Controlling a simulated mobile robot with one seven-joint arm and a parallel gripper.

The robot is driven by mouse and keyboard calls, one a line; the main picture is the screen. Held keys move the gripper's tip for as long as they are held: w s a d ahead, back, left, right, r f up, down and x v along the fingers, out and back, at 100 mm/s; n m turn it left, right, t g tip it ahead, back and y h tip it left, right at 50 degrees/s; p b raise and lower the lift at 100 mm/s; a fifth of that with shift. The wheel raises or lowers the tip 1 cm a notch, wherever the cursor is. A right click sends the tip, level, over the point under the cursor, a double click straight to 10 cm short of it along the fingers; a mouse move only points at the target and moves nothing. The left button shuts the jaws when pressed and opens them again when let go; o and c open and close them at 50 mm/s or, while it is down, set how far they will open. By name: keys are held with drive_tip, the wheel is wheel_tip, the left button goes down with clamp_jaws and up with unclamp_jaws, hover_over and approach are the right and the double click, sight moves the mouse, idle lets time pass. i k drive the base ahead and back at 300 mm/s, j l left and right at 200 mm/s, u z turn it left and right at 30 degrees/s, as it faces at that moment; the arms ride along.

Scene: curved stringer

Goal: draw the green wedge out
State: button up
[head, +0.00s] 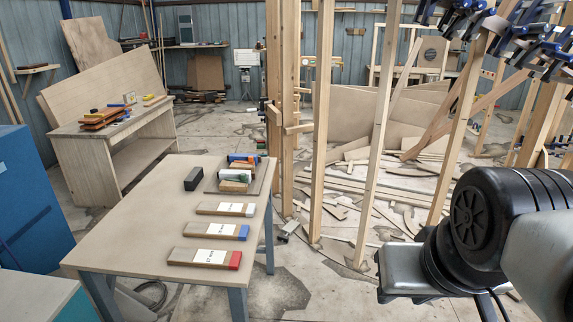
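I cannot pick out a green wedge with certainty. My arm shows at the lower right; my gripper's fingers are not in view.
A black block (193,179) stands left of the tray. Upright timber posts (322,120) rise right of the table. Loose boards (390,195) litter the floor beyond. A workbench (115,140) stands at the back left, a blue cabinet (30,200) at the left edge.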

sight(242, 179)
drive_tip(key=i+l, duration=0.1)
drive_tip(key=i, duration=0.5)
drive_tip(key=i+l+u, duration=0.1)
drive_tip(key=i, duration=0.5)
drive_tip(key=i+l, duration=0.1)
drive_tip(key=i, duration=0.5)
drive_tip(key=i+l, duration=0.15)
drive_tip(key=i, duration=0.45)
drive_tip(key=i+u, duration=0.15)
drive_tip(key=u, duration=1)
